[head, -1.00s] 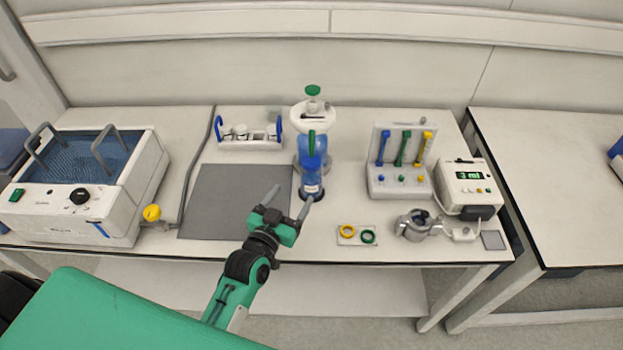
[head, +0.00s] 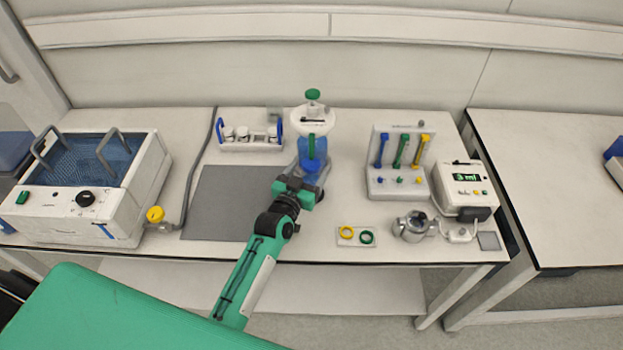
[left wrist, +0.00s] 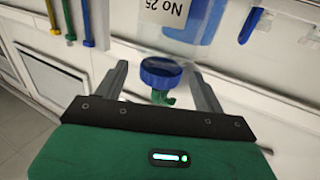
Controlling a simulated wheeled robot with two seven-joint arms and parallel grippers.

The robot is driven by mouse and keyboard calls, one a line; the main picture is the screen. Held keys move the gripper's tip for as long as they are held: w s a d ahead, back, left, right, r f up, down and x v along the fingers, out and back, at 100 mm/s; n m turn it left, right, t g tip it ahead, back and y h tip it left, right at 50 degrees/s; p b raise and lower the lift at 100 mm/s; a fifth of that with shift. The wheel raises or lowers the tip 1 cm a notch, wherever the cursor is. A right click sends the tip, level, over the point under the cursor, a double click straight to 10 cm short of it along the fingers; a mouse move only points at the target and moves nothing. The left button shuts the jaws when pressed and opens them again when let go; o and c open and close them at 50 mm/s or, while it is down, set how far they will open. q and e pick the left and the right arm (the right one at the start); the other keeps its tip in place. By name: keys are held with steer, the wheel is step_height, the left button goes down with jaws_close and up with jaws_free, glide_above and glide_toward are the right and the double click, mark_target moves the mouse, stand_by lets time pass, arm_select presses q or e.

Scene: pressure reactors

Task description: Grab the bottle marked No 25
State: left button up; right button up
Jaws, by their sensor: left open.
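The bottle marked No 25 (left wrist: 178,22) shows upside down at the top of the left wrist view, a clear body with its white label and a blue cap (left wrist: 160,71) with a green tap. In the head view the blue bottle (head: 312,150) stands upright at the table's middle. My left gripper (head: 303,184) is open and in front of the bottle's lower part, which it partly hides. In the left wrist view the cap lies between the two fingers (left wrist: 160,80), with gaps on both sides. My right gripper is not in view.
A grey mat (head: 225,205) lies to the left. A rack of coloured tools (head: 400,160) and a metal reactor cup (head: 412,228) stand to the right. A small tray with rings (head: 356,237) lies near the front edge.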

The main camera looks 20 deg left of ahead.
arm_select(q)
steer(key=shift+w+d, duration=0.1)
steer(key=shift+w, duration=1.2)
steer(key=shift+c, duration=0.4)
steer(key=c, duration=1.4)
jaws_close()
steer(key=shift+r+p, duration=0.25)
steer(key=shift+p, duration=0.05)
